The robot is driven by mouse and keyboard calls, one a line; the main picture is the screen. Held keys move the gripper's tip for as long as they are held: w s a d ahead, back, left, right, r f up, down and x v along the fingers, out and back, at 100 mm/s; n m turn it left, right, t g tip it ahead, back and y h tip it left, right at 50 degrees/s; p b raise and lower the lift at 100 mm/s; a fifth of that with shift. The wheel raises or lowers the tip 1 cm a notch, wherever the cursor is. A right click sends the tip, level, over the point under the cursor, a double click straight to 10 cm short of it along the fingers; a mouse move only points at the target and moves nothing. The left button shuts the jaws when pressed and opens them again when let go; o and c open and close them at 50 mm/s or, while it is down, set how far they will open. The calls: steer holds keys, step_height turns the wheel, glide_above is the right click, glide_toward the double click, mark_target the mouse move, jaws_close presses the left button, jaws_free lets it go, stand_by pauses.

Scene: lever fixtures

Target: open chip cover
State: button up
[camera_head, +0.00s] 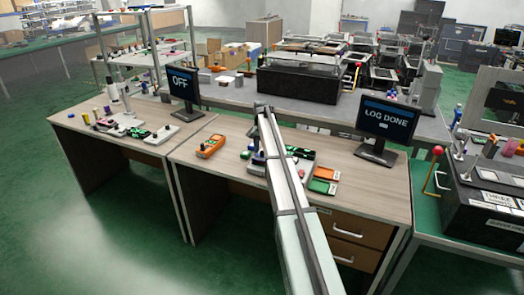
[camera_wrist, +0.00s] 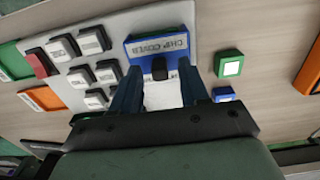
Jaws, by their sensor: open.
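The chip cover (camera_wrist: 150,46) is a blue block with a "CHIP COVER" label and a black knob (camera_wrist: 159,69) on its near edge. It sits on a light grey panel (camera_wrist: 120,25) in the wrist view. My gripper (camera_wrist: 159,74) is open, with one finger on each side of the knob and the fingertips at the cover's near edge. I cannot tell whether the fingers touch it. A white surface shows between the fingers. In the head view my arm hides most of the fixture, and the cover cannot be made out clearly.
Several white buttons (camera_wrist: 90,41) and a red one (camera_wrist: 41,63) share the panel. A green-framed button (camera_wrist: 229,64) and a blue one (camera_wrist: 224,94) are right of my gripper. Monitors reading "OFF" (camera_head: 184,85) and "LOG DONE" (camera_head: 388,118) stand on the desks.

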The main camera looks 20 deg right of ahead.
steer(key=shift+f, duration=0.25)
steer(key=shift+c, duration=0.3)
jaws_close()
